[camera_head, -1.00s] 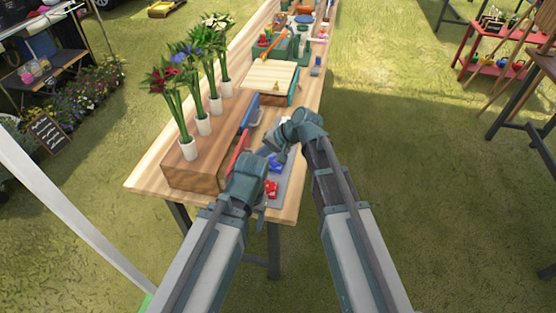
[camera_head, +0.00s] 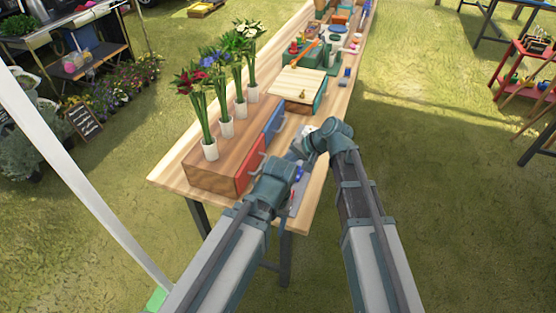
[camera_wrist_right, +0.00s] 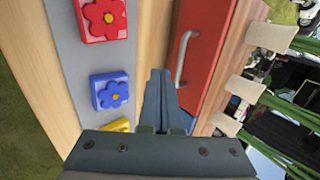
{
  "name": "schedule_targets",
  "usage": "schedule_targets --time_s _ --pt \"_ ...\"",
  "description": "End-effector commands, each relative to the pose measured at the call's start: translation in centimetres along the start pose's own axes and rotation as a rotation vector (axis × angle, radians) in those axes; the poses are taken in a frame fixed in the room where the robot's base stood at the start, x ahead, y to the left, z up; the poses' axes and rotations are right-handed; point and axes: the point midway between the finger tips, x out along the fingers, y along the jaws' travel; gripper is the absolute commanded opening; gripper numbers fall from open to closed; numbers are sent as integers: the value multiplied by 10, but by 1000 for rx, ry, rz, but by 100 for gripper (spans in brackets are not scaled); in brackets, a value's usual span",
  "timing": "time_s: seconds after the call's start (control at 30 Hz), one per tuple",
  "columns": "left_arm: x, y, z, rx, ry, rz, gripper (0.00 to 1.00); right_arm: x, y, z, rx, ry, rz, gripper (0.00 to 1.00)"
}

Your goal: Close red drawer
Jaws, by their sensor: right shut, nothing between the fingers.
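The red drawer front (camera_head: 250,174) is in the near end of the wooden cabinet (camera_head: 205,180), with the blue drawer (camera_head: 274,123) behind it. The red front looks about level with the cabinet face; I cannot tell whether a small gap remains. In the right wrist view, the red front (camera_wrist_right: 208,45) and its metal handle (camera_wrist_right: 182,58) are just right of my shut, empty right gripper (camera_wrist_right: 160,75). In the head view, my right gripper (camera_head: 298,148) is beside the drawer fronts. My left gripper (camera_head: 284,182) is low by the red drawer, its fingers too unclear to read.
Several white vases with flowers (camera_head: 226,127) stand on the cabinet. A grey strip carries a red flower block (camera_wrist_right: 102,17) and a blue flower block (camera_wrist_right: 110,92) on the table before the drawers. A box with a pale wooden lid (camera_head: 300,82) stands farther back. Grass is open to the right.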

Motion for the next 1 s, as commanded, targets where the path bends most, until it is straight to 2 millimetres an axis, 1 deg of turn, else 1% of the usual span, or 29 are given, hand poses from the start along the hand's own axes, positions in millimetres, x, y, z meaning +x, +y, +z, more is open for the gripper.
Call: schedule_targets --time_s 0.03,0.3,0.4,0.5,0.7,1.0 --pt "-14 -2 1 0 0 0 63 -15 -4 0 3 2 0 0" --pt "-48 -5 3 0 0 0 63 -59 -5 -1 2 3 0 0" --pt "-59 -6 4 0 0 0 63 -74 -4 -1 2 4 0 0" --pt "-66 -6 4 0 0 0 63 -85 -3 -1 2 2 1 0" --pt "-73 -7 4 0 0 0 63 -95 -1 -1 1 2 0 0" --pt "-72 -7 4 0 0 0 63 -96 0 -1 1 2 0 0"
